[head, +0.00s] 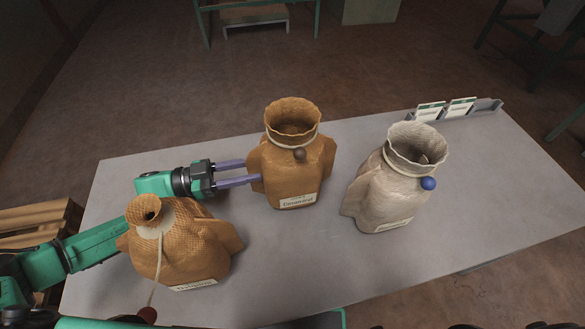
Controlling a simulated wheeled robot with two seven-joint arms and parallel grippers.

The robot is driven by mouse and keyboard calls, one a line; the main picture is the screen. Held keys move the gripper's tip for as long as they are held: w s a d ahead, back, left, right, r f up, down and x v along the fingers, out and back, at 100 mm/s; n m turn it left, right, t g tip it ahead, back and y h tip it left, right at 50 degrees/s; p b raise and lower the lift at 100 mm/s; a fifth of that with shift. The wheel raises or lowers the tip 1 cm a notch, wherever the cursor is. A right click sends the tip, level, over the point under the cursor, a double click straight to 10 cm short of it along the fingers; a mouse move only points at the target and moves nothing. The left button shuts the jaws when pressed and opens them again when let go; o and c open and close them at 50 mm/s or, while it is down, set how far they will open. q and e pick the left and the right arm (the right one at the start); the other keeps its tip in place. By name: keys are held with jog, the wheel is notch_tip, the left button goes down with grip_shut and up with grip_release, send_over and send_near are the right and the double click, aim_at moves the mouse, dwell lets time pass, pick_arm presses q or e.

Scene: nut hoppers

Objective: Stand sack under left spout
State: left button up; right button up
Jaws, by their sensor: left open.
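Three sacks stand on the grey table (125,175). A brown sack (185,255) with a narrowed neck and a hanging cord is at the front left. A wide-mouthed brown sack (292,178) with a brown bead and a label stands in the middle. A pale sack (385,190) with a blue bead stands to the right. My left gripper (252,171) is open, its two purple fingers pointing right at the middle sack's left side; I cannot tell whether they touch it. My right gripper is not in view. No spout is visible.
A grey rack with white cards (445,109) sits on the table's far right edge. Green frames stand on the floor beyond, one at the back (318,20) and one at the right (490,25). A wooden pallet (35,225) is at the left. The table's front right is clear.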

pick_arm(q)
jog(key=shift+a, duration=0.1)
grip_shut()
dwell(1.2)
